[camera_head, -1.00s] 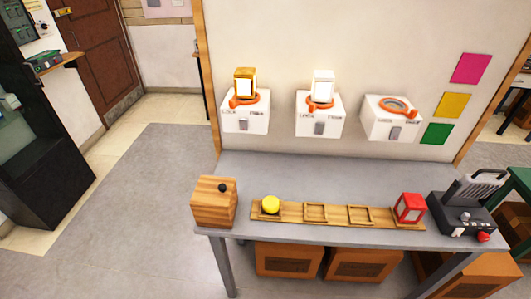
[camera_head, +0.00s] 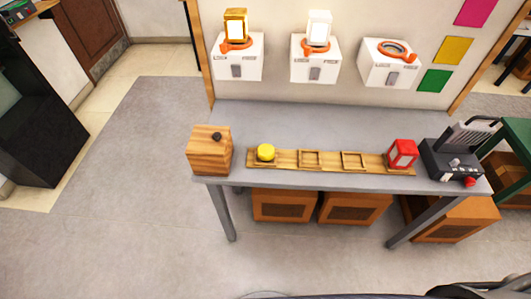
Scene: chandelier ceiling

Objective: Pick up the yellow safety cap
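The yellow safety cap (camera_head: 266,152) is a small, round, bright yellow piece. It sits in the leftmost square slot of a long wooden tray (camera_head: 330,160) on the grey table (camera_head: 300,125). Nothing touches it from above. Neither of my grippers shows in this view. Only dark parts, probably of my own body, show at the bottom right edge.
A wooden box with a black knob (camera_head: 210,150) stands left of the tray. A red lantern-like piece (camera_head: 403,154) sits at the tray's right end, beside a dark control box (camera_head: 455,160). White wall units (camera_head: 238,57) hang behind. Floor in front is clear.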

